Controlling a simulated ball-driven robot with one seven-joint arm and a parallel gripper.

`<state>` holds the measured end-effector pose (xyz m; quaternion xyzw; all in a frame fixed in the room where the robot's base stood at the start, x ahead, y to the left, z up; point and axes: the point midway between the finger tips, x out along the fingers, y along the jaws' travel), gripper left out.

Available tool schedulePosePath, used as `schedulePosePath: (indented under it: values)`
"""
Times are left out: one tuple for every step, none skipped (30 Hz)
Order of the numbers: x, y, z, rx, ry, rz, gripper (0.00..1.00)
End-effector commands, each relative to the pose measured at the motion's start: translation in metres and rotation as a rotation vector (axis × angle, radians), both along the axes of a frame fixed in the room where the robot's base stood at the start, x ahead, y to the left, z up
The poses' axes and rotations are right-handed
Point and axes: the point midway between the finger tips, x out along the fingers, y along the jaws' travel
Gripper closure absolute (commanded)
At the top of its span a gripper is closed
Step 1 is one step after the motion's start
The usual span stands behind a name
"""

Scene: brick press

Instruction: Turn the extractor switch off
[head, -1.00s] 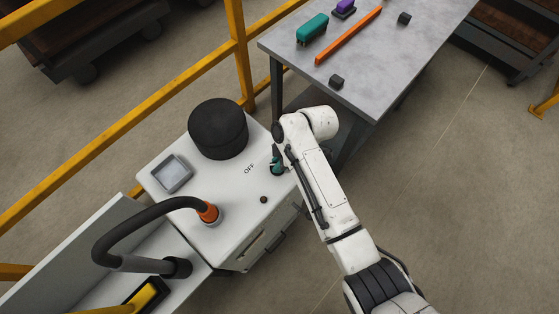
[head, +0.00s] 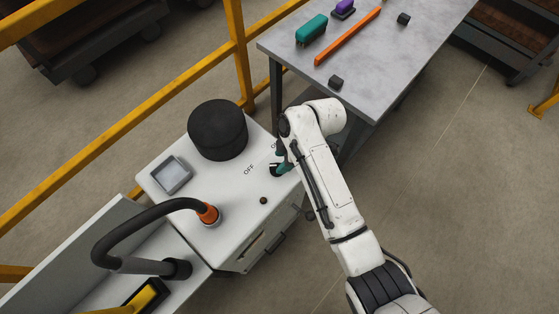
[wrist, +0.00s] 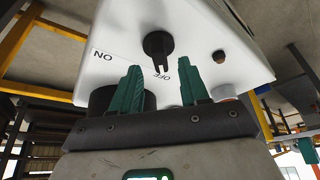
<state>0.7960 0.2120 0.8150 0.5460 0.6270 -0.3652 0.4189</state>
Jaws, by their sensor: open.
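The extractor switch is a black rotary knob (wrist: 157,44) on the white top of the extractor unit (head: 232,205); it also shows in the head view (head: 273,170), partly behind my gripper. In the wrist view an ON label (wrist: 103,55) is left of the knob and an OFF label (wrist: 161,75) is below it. The knob's handle points down, its lower end towards the OFF label. My gripper (wrist: 160,65) is open, its teal fingers apart and empty. The knob appears beyond the fingertips, apart from them. In the head view my gripper (head: 282,164) is beside the knob.
A small brown button (head: 264,200) is near the knob. A grey table (head: 365,60) with several small objects stands behind, and a yellow railing (head: 238,55) runs alongside.

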Motion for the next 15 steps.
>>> schedulePosePath:
  values:
    - [0.002,-0.004,0.01,0.002,-0.003,-0.002,0.55]
    - [0.002,-0.006,0.016,0.003,-0.004,-0.002,0.55]
    - [0.002,-0.009,0.023,0.003,-0.005,-0.001,0.55]
    - [0.003,-0.012,0.028,0.002,-0.004,-0.002,0.55]
    - [0.003,-0.014,0.034,0.003,-0.005,-0.001,0.55]
    - [0.004,-0.016,0.04,0.002,-0.004,-0.001,0.55]
    - [0.004,-0.018,0.045,0.003,-0.005,0.0,0.55]
    - [0.004,-0.02,0.049,0.001,-0.003,0.001,0.55]
    - [0.004,-0.022,0.055,0.003,-0.004,0.0,0.55]
    - [0.004,-0.023,0.058,0.001,-0.003,0.001,0.55]
    - [0.005,-0.024,0.061,0.002,-0.003,0.001,0.55]
    - [0.005,-0.026,0.065,0.001,-0.003,0.001,0.55]
    - [0.005,-0.027,0.067,0.001,-0.002,0.0,0.55]
    - [0.005,-0.028,0.069,0.001,-0.001,0.001,0.55]
    - [0.005,-0.028,0.071,0.001,-0.002,0.0,0.55]
